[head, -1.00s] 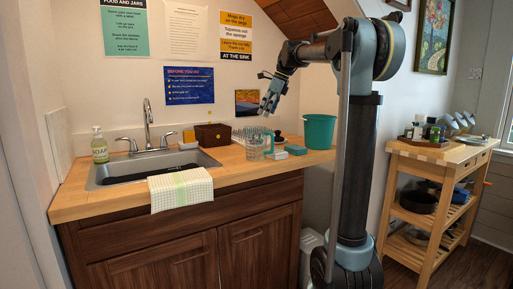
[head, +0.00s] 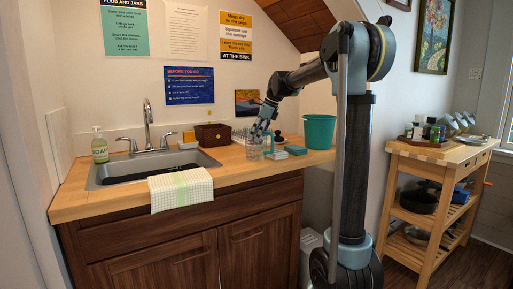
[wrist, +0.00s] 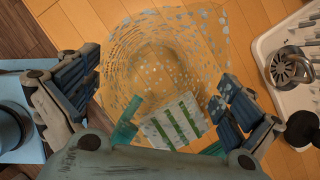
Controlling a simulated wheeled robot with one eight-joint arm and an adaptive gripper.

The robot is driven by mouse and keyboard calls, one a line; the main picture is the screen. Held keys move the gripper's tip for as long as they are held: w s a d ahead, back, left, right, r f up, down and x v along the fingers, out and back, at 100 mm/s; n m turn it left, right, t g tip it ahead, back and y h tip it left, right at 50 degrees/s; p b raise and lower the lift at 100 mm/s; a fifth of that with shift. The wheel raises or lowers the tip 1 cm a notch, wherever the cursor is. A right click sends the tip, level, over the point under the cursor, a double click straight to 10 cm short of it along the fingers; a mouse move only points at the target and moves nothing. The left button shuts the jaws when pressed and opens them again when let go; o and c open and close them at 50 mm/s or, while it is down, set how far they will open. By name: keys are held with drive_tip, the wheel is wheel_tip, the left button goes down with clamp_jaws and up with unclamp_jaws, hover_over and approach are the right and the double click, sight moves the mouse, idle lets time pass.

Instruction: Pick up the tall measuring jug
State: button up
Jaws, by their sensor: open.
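The tall measuring jug (head: 253,150) is clear with a teal handle and stands on the wooden counter to the right of the sink. My gripper (head: 262,134) is at the jug's top, pointing down. In the wrist view the jug (wrist: 150,62) shows as a see-through, speckled shape between my two open fingers (wrist: 160,105). A teal part, likely its handle (wrist: 124,132), shows near the left finger. A green-and-white striped patch (wrist: 172,125) lies beside it; I cannot tell what it belongs to. Whether the fingers touch the jug is unclear.
A small white item (head: 279,155), a teal box (head: 297,150) and a teal bucket (head: 319,131) are to the jug's right. A white rack or tray (wrist: 290,75) is near the right finger in the wrist view. The sink (head: 140,168) lies left, with a towel (head: 181,189) in front.

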drive_tip(key=shift+f, duration=0.1)
drive_tip(key=c, duration=1.2)
drive_tip(key=shift+o, duration=0.2)
